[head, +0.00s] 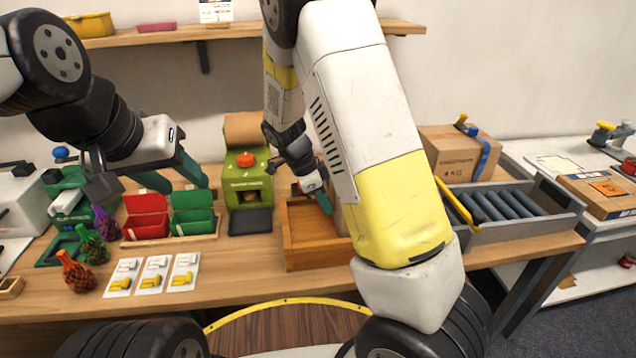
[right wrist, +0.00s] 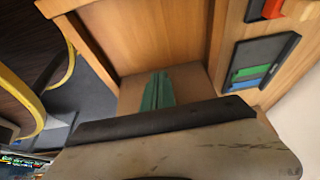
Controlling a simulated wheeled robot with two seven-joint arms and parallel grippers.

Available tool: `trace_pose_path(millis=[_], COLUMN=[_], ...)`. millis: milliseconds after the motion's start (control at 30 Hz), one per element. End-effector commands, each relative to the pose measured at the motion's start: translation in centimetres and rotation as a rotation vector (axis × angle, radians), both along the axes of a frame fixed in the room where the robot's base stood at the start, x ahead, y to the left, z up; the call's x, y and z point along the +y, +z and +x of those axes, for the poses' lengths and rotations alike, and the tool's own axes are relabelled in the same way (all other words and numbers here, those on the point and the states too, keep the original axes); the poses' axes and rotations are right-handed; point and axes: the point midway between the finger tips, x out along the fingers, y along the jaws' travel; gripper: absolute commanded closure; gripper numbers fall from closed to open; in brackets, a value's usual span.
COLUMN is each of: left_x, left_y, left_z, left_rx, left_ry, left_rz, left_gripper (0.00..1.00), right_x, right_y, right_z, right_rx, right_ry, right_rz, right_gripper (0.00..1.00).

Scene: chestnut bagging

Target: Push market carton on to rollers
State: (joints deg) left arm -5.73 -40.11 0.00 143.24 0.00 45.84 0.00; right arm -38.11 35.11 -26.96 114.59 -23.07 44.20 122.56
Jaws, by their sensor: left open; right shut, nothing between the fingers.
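A brown cardboard carton (head: 447,146) printed "4 KG" stands at the back of the bench, left of and behind the grey roller tray (head: 535,194). A tan cardboard-like piece (head: 342,220) shows beside my right gripper at the wooden tray (head: 303,252), mostly hidden by my right arm; I cannot tell if it is another carton. My right gripper (head: 325,203) is shut and empty, pointing down at the wooden tray. Its green fingers (right wrist: 157,92) show against a brown surface in the right wrist view; contact is unclear. My left gripper (head: 186,184) is open and empty above the red and green bins.
A blue-and-yellow tape tool (head: 466,126) rests on the carton. A green machine (head: 248,180) stands left of the wooden tray. Red bins (head: 146,217), green bins (head: 193,213), netted bags (head: 77,273) and white cards (head: 153,274) occupy the left. A flat box (head: 600,195) lies far right.

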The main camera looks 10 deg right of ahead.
Motion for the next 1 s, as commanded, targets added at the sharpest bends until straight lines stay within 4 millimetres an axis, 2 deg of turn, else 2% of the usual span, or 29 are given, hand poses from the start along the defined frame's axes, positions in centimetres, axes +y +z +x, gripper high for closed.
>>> trace_pose_path(millis=[1000], left_x=[0.0], left_y=[0.0], left_z=[0.0], left_rx=[0.000], left_ry=[0.000], left_rz=[0.000], left_gripper=[0.53], right_x=[-6.2], right_y=[0.0], right_z=[0.0], right_rx=[0.000], right_ry=[-0.002], right_rz=[0.000], right_gripper=[1.00])
